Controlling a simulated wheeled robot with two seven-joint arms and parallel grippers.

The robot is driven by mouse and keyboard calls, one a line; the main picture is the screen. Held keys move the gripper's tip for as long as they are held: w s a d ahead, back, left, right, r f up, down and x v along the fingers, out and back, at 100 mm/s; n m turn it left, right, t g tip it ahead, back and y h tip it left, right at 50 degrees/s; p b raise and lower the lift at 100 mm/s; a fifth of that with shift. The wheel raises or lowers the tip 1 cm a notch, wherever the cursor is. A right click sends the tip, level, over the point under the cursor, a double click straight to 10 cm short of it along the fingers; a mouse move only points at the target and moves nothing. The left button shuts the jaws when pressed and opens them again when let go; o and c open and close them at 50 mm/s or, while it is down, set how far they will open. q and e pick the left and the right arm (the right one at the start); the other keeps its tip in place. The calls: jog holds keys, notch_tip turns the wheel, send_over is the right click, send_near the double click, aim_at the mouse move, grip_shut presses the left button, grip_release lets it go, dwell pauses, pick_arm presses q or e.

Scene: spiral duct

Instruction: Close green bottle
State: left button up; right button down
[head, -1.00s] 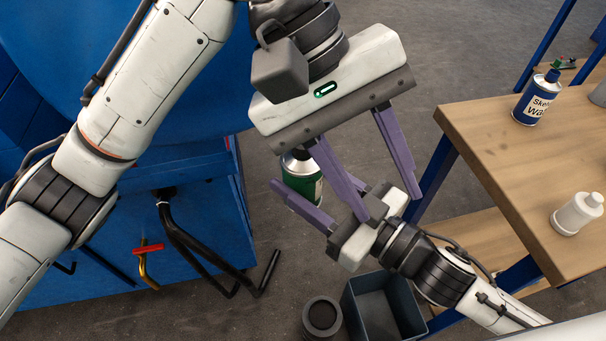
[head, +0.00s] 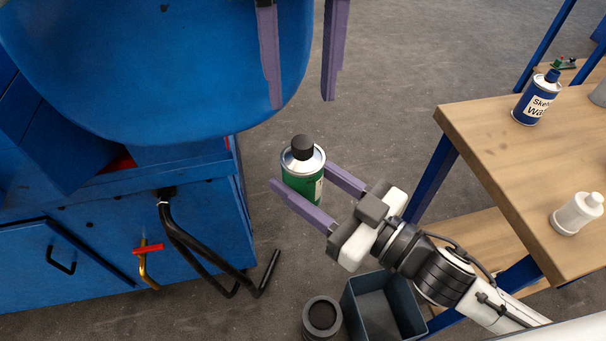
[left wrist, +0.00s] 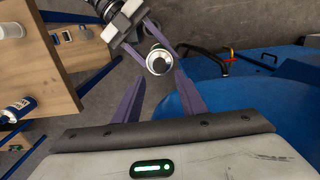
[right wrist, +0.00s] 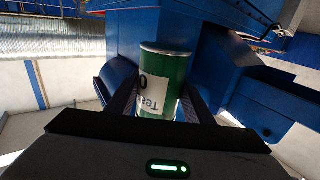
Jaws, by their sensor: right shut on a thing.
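The green bottle (head: 305,188) has a silver shoulder and stands upright in the head view. A black cap (head: 303,147) sits on its neck; how tightly it is seated I cannot tell. My right gripper (head: 302,176) is shut on the bottle's body, one finger on each side. The right wrist view shows the green body (right wrist: 165,82) between the fingers. My left gripper (head: 302,102) is open and empty, above and beyond the bottle at the top edge. In the left wrist view the bottle's silver top (left wrist: 158,62) shows beyond the open fingers.
A blue machine (head: 120,200) with black pipes fills the left. A wooden table (head: 510,150) at right holds a blue can (head: 537,98) and a white bottle (head: 577,214). A grey bin (head: 383,308) and a dark round container (head: 321,318) stand low in front.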

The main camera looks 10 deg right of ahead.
aim_at(302, 141)
pick_arm(q)
jog(key=shift+f, duration=0.1)
jog(key=shift+f, duration=3.95)
jog(key=shift+c, duration=0.4)
grip_shut()
jog(key=m, duration=0.6)
jog(key=shift+m, duration=0.4)
